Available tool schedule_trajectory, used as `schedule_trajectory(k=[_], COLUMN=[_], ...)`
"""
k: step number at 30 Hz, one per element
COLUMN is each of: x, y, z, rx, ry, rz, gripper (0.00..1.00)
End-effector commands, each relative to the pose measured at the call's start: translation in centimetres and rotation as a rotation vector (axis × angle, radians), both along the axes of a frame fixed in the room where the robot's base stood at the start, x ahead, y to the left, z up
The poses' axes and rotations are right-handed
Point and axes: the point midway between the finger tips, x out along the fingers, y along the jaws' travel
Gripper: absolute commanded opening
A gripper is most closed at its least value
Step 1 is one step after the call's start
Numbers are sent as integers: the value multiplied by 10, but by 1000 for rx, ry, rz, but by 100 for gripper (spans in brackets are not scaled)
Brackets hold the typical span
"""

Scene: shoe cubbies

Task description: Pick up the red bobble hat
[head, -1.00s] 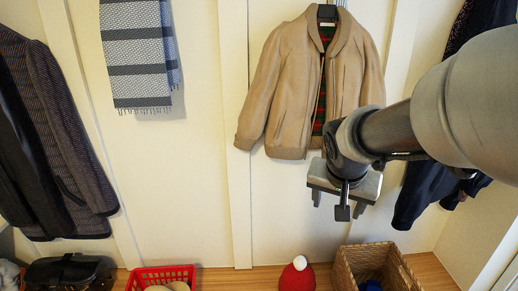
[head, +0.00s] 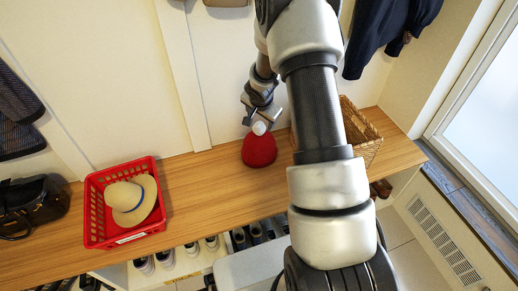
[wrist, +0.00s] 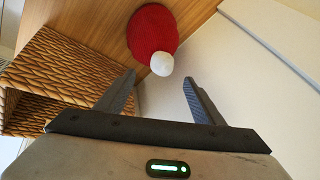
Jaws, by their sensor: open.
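The red bobble hat (head: 259,150) stands on the wooden bench top near the wall, its white bobble on top. In the wrist view the hat (wrist: 150,32) lies beyond the fingertips, its white bobble towards me. My gripper (head: 262,116) is just behind and above the hat in the head view, partly hidden by the bobble. In the wrist view my gripper (wrist: 159,82) is open, with nothing between its fingers. The bobble is close to the gap between the fingertips but looks clear of them.
A wicker basket (head: 372,146) stands right of the hat, partly behind my arm; it is close on the left in the wrist view (wrist: 60,62). A red crate (head: 92,213) holding a straw hat (head: 148,203) and a dark bag (head: 32,205) are further left. Bench between crate and hat is clear.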

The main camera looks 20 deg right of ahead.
Motion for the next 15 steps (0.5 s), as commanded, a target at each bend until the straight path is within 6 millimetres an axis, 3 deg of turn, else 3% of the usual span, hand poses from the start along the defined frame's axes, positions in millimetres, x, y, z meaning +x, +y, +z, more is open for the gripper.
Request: schedule_trajectory(k=[3,15], x=[10,29], y=[-3,-10], z=[-24,-56], rx=[0,0], ry=[2,2], rz=[1,-1], gripper=[62,62])
